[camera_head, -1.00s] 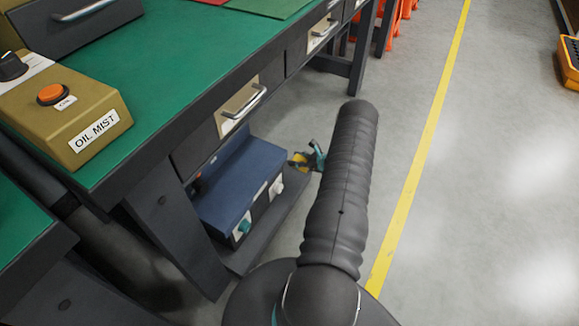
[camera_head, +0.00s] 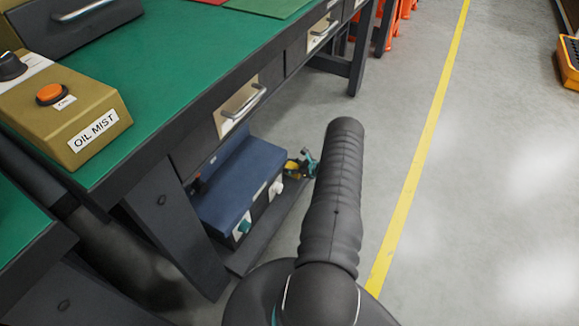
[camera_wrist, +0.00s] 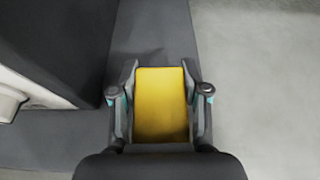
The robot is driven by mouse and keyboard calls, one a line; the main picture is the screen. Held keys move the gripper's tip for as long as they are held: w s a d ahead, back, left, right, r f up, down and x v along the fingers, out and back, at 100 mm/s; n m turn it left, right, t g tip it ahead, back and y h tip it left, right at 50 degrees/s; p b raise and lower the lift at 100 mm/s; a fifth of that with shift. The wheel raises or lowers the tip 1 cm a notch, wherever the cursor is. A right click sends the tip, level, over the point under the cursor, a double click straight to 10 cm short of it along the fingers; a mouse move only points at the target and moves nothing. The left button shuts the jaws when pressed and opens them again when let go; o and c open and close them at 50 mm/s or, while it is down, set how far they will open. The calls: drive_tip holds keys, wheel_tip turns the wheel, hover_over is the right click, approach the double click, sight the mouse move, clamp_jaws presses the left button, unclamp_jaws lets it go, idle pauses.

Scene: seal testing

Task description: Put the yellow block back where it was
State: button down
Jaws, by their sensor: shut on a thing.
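The yellow block (camera_wrist: 161,104) sits between the fingers of my gripper (camera_wrist: 160,92) in the wrist view, and the gripper is shut on it. In the head view my gripper (camera_head: 303,163) shows small at the low shelf, just right of a blue box, partly hidden behind my arm. A bit of the yellow block (camera_head: 292,167) shows there too. The wrist view shows a dark grey shelf surface below the block; whether the block touches it I cannot tell.
The blue box (camera_head: 238,180) stands on the low dark shelf (camera_head: 262,240) under the green-topped workbench (camera_head: 170,80). The oil mist box (camera_head: 75,110) is on the bench.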

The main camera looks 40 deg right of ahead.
drive_tip(key=shift+f, duration=0.15)
drive_tip(key=c, duration=0.6)
unclamp_jaws()
drive_tip(key=shift+o, duration=0.2)
drive_tip(key=shift+r, duration=0.25)
drive_tip(key=v, duration=1.2)
drive_tip(key=shift+d+f, duration=0.1)
